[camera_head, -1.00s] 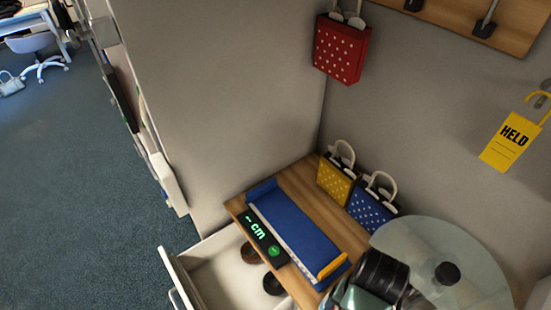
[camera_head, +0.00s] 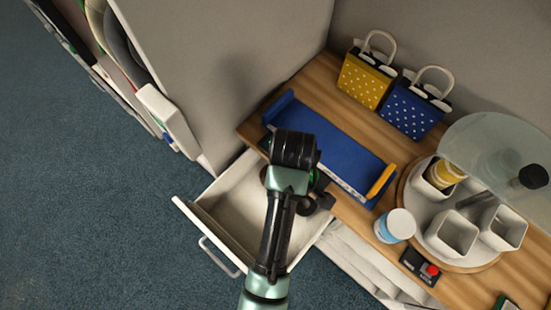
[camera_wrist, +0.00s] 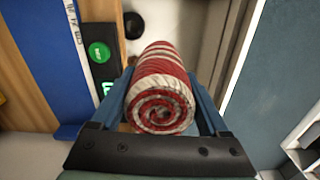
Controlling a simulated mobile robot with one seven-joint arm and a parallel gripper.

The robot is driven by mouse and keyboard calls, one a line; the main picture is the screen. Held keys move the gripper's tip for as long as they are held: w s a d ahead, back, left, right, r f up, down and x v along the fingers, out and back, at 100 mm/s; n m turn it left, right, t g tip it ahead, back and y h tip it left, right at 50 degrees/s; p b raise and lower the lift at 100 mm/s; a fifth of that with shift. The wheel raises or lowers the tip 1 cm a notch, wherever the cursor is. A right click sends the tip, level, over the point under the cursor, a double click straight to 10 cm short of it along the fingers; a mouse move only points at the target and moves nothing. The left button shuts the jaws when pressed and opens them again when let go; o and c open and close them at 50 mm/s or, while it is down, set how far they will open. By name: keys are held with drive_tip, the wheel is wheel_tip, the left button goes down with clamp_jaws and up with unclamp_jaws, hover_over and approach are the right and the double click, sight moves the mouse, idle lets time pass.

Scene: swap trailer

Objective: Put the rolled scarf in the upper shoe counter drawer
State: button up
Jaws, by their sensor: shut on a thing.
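My gripper (camera_wrist: 158,88) is shut on the rolled scarf (camera_wrist: 163,92), a red and white striped roll with its spiral end facing the wrist camera. The blue fingers press its two sides. In the head view my arm reaches over the open shoe counter drawer (camera_head: 243,192), and the scarf and fingertips are hidden beneath my wrist. The drawer is white, just under the wooden top, with its front and handle (camera_head: 218,258) pulled out. In the wrist view the scarf overlaps the pale drawer interior (camera_wrist: 158,22); its height above the floor of the drawer is unclear.
A blue measuring tray (camera_head: 325,148) with a green-button display (camera_wrist: 100,70) lies on the wooden counter beside my gripper. Yellow (camera_head: 366,80) and blue (camera_head: 413,108) dotted bags stand behind. A round tray of cups (camera_head: 463,258) and a white jar (camera_head: 395,226) are right. A dark round item (camera_wrist: 133,25) shows in the drawer.

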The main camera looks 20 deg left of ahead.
drive_tip(key=s+a+f+n+b, duration=0.1)
drive_tip(key=f+n+b, duration=0.2)
drive_tip(key=f, duration=0.5)
drive_tip(key=s+a+f+n+b, duration=0.1)
drive_tip(key=f+n+b, duration=0.2)
drive_tip(key=f+b, duration=0.3)
drive_tip(key=a+f+n+b, duration=0.1)
drive_tip(key=f+n+b, duration=0.2)
drive_tip(key=f, duration=0.9)
drive_tip(key=shift+s+n+b, duration=0.4)
drive_tip(key=shift+b, duration=0.4)
drive_tip(key=o, duration=1.3)
drive_tip(key=shift+f, duration=0.1)
wheel_tip(320, 180, up, 12)
drive_tip(key=shift+r+p, duration=0.2)
drive_tip(key=shift+p, duration=0.8)
